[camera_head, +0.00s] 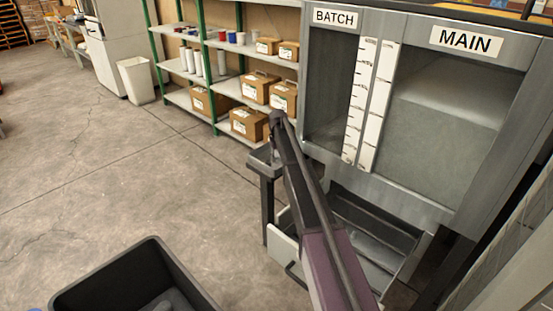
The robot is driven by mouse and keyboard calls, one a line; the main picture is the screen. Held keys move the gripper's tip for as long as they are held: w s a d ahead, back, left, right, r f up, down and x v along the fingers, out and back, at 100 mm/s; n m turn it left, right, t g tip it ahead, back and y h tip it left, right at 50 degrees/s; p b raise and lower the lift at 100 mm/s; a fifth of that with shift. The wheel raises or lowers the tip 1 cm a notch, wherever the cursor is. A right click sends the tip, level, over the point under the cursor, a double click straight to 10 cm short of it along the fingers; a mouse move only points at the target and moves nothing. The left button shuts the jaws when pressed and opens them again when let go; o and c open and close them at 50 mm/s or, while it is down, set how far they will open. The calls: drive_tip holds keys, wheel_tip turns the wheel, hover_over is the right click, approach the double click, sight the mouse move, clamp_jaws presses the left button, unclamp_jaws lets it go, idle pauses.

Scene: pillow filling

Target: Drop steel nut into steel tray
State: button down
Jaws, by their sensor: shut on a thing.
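My arm rises from the bottom middle to a dark joint near the shelves. My gripper cannot be made out, and no steel nut shows. An open grey metal drawer or tray (284,242) with a front handle sits low under the machine. My arm crosses in front of it and hides part of its inside. I cannot tell whether it is the steel tray.
A grey machine (410,180) with BATCH and MAIN windows stands at the right. A black bin (95,284) with something grey inside is at the bottom left. Shelves (222,88) with boxes and rolls stand behind. A white bin (136,80) is further back. The left floor is clear.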

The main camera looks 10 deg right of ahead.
sight(278, 158)
drive_tip(key=shift+f, duration=0.3)
drive_tip(key=shift+c, duration=1.9)
unclamp_jaws()
drive_tip(key=shift+r, duration=0.15)
wheel_tip(278, 158, up, 13)
drive_tip(key=p, duration=1.2)
drive_tip(key=shift+p, duration=0.4)
